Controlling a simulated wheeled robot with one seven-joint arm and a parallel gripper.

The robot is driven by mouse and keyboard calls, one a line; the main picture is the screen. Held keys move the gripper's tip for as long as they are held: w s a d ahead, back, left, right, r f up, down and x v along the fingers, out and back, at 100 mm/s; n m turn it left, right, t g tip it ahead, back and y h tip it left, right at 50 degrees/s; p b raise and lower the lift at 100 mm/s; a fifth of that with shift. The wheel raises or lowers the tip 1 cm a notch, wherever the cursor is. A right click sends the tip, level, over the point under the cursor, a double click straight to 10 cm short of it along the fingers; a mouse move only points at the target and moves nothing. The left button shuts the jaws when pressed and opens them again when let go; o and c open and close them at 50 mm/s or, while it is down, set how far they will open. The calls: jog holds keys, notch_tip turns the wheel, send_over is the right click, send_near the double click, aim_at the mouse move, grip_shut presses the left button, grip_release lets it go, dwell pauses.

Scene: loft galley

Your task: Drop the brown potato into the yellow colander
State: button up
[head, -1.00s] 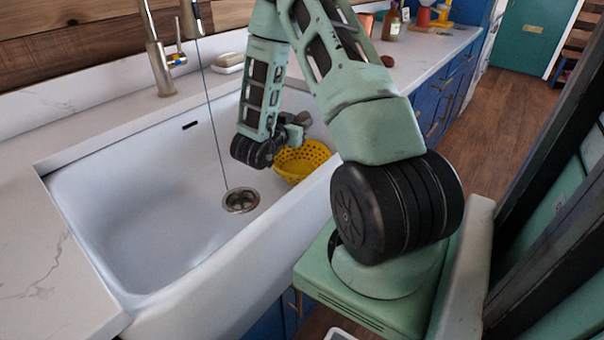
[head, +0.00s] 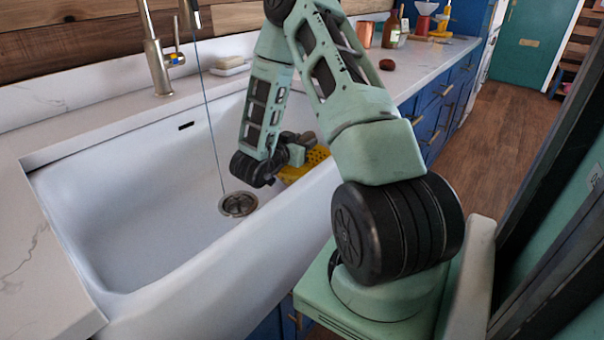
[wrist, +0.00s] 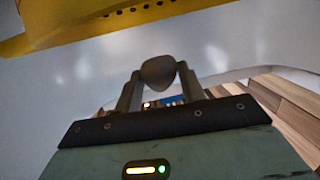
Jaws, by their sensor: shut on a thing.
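My gripper (wrist: 158,78) is shut on a rounded, dull grey-brown thing, which looks like the potato (wrist: 158,70), held between the fingertips in the wrist view. In the head view my wrist hides the fingertips and the held thing. The yellow perforated colander (head: 317,156) is in the right end of the white sink, partly hidden behind my wrist and forearm. Its yellow wall also shows along the top left of the wrist view (wrist: 80,27), apart from the held thing. I cannot tell whether the colander's inside holds anything.
The white sink (head: 130,210) has a drain (head: 238,204) and a tall tap (head: 157,60) at its back. A reddish-brown round thing (head: 387,64) lies on the counter to the right. Bottles (head: 391,30) and a red-and-white item (head: 424,20) stand farther along.

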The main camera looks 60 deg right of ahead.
jog(key=shift+r, duration=0.1)
jog(key=o, duration=1.1)
jog(key=shift+c, duration=0.2)
jog(key=a+r, duration=0.2)
jog(key=a, duration=1.5)
jog(key=shift+r, duration=0.25)
jog(key=shift+w+a, duration=0.1)
